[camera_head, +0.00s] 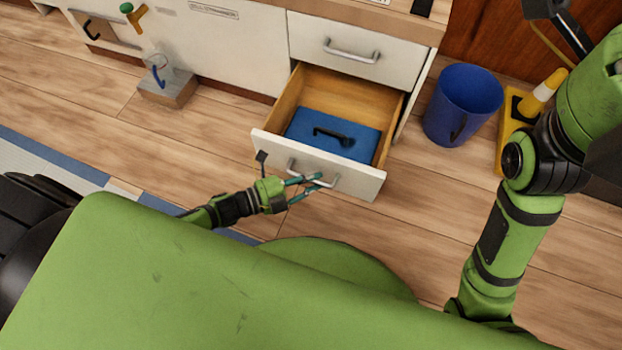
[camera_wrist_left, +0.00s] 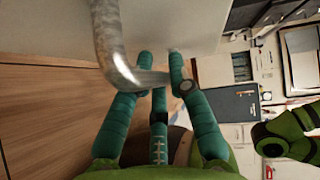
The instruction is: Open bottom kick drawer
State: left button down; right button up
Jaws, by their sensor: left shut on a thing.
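The bottom kick drawer (camera_head: 316,164) stands well out from the cabinet, with a white front and bare wood sides. A blue case (camera_head: 335,136) with a black handle lies inside it. The drawer's curved metal handle (camera_head: 291,168) also shows close up in the left wrist view (camera_wrist_left: 112,55). My left gripper (camera_head: 314,183) is at the drawer front, its teal fingers shut on this handle. In the left wrist view the fingers (camera_wrist_left: 160,75) close around the lower end of the handle.
A closed upper drawer (camera_head: 355,52) is above the open one. A blue bin (camera_head: 462,104) and a yellow stand (camera_head: 513,132) are on the floor to the right. A small block with a blue shackle (camera_head: 167,87) sits at the left. Wood floor (camera_head: 215,150) left of the drawer is clear.

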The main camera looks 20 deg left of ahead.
pick_arm(q)
jog(key=shift+a, duration=0.1)
jog(key=c, duration=1.4)
grip_release()
jog(key=shift+v, duration=5.95)
jog(key=shift+r, duration=0.1)
